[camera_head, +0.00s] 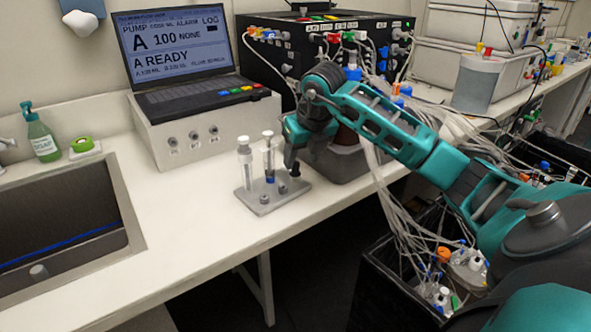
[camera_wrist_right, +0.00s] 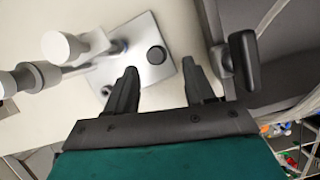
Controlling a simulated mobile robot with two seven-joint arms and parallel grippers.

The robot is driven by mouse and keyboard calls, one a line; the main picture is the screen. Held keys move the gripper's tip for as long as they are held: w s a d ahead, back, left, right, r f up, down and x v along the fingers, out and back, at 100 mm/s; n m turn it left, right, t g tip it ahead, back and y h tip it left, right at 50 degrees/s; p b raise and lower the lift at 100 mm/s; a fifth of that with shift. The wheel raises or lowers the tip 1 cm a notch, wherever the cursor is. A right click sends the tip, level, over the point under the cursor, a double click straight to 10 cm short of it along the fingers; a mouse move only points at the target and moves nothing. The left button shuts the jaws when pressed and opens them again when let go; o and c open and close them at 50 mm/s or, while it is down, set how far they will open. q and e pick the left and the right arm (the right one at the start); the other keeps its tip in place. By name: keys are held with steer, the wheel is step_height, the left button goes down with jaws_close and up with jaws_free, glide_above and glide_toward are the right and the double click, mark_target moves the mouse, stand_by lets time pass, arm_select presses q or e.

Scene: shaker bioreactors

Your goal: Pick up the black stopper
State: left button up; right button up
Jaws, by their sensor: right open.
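A round black stopper (camera_wrist_right: 156,54) sits on a light grey metal plate (camera_wrist_right: 135,32) in the right wrist view. My right gripper (camera_wrist_right: 160,68) is open and empty, its two dark fingers apart, with the stopper just beyond the fingertips and roughly between their lines. In the head view the right gripper (camera_head: 290,163) hangs over the right back part of the plate (camera_head: 250,207). Small dark knobs (camera_head: 282,189) stand on the plate there; I cannot tell which is the stopper. My left gripper is out of view.
Two upright syringe-like tubes with white tops (camera_head: 243,160) stand on the plate, close left of the gripper. A pump box with a laptop screen (camera_head: 175,50) is behind. A dark grey device (camera_head: 340,160) stands right of the plate. Bench in front is clear.

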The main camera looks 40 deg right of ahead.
mark_target(297, 165)
steer(key=x, duration=0.3)
steer(key=shift+w+f, duration=0.2)
steer(key=shift+w, duration=0.2)
jaws_close()
